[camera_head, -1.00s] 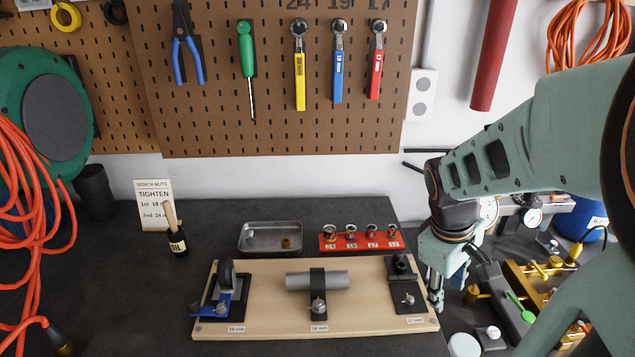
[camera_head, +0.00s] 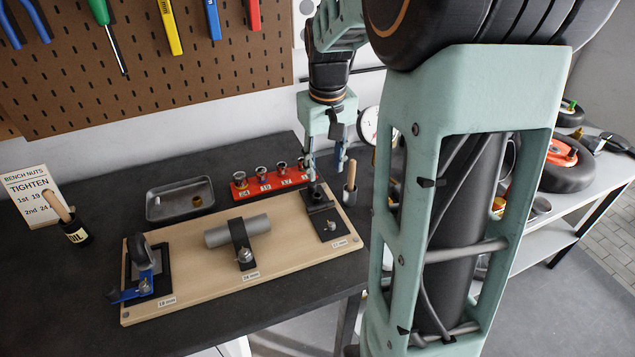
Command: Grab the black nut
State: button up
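At the right end of the wooden board (camera_head: 285,262), a small dark piece (camera_head: 316,193) stands on a black plate (camera_head: 331,226) marked 17 mm or similar. It looks like the black nut, but it is too small to be sure. My gripper (camera_head: 326,170) is above and just behind that plate, pointing down. Its two fingers are apart with nothing visible between them. The left fingertip is close to the dark piece in the picture; I cannot tell whether they touch.
A metal tray (camera_head: 180,190) holds a small brass piece (camera_head: 197,201). A red socket rack (camera_head: 240,191) is behind the board. A grey pipe clamp (camera_head: 237,231) and a blue-handled fixture (camera_head: 143,268) are on the board. A dark pot with a wooden handle (camera_head: 351,176) stands right of my gripper.

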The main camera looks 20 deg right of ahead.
send_over(317, 195)
jog(key=s, duration=0.1)
jog(key=shift+m, duration=0.3)
notch_tip(317, 195, down, 4)
jog(key=shift+s+f, duration=0.15)
jog(key=shift+f, duration=0.1)
jog(key=shift+w+f+p, duration=0.2)
jog(key=shift+f+p, duration=0.05)
jog(key=shift+f, duration=0.7)
jog(key=shift+w+f+p, duration=0.15)
jog(key=shift+f+p, duration=0.05)
jog(key=shift+f, duration=0.75)
jog(key=shift+w+f+p, duration=0.2)
jog(key=shift+f+p, duration=0.05)
jog(key=shift+f, duration=0.7)
grip_shut()
